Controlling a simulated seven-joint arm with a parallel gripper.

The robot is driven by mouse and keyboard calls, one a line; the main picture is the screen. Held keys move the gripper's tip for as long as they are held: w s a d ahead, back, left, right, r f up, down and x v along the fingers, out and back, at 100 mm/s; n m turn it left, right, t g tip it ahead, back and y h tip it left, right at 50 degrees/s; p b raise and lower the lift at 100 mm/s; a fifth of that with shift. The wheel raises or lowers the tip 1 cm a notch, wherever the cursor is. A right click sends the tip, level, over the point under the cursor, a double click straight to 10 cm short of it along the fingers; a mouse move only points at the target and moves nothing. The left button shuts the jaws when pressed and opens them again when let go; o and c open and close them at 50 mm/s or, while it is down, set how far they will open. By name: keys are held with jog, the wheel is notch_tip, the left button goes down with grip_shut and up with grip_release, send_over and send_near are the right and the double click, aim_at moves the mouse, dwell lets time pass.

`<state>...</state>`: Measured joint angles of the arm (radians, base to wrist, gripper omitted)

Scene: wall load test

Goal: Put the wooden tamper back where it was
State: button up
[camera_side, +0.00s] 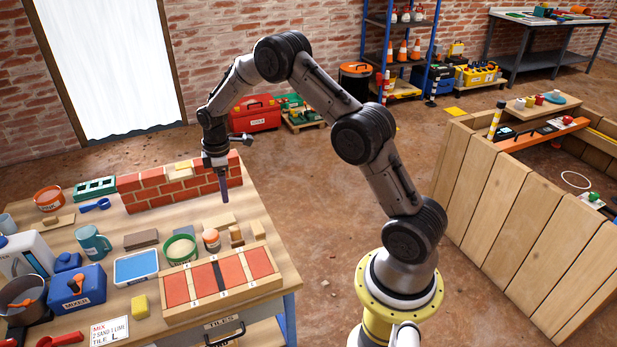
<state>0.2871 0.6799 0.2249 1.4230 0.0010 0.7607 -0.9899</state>
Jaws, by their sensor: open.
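My gripper (223,186) points down at the right end of a low red brick wall (170,188) on the workbench. Its fingers show nearly edge-on, open, with nothing visible between them. Below it, near the bench's right side, stands a small upright wooden piece (236,236), which may be the wooden tamper; it is too small to be sure. A wooden block (258,229) lies to its right. The gripper is above and apart from both.
A tile frame (178,290) with red tiles lies at the bench's front right. A wooden-walled enclosure (490,200) stands at right.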

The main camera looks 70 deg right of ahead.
jog(key=s+a+r+m+t, duration=0.1)
jog(key=s+a+r+m, duration=0.1)
jog(key=s+a+r, duration=0.65)
jog(key=s+a+r+m+t, duration=0.2)
jog(key=s+r, duration=0.4)
jog(key=r, duration=0.8)
jog(key=s+a+m+t, duration=0.1)
jog(key=s+a+m, duration=0.1)
jog(key=s, duration=0.7)
jog(key=s+a+r+m+t, duration=0.1)
jog(key=s+a+m, duration=0.1)
jog(key=s, duration=0.8)
jog(key=shift+a, duration=0.15)
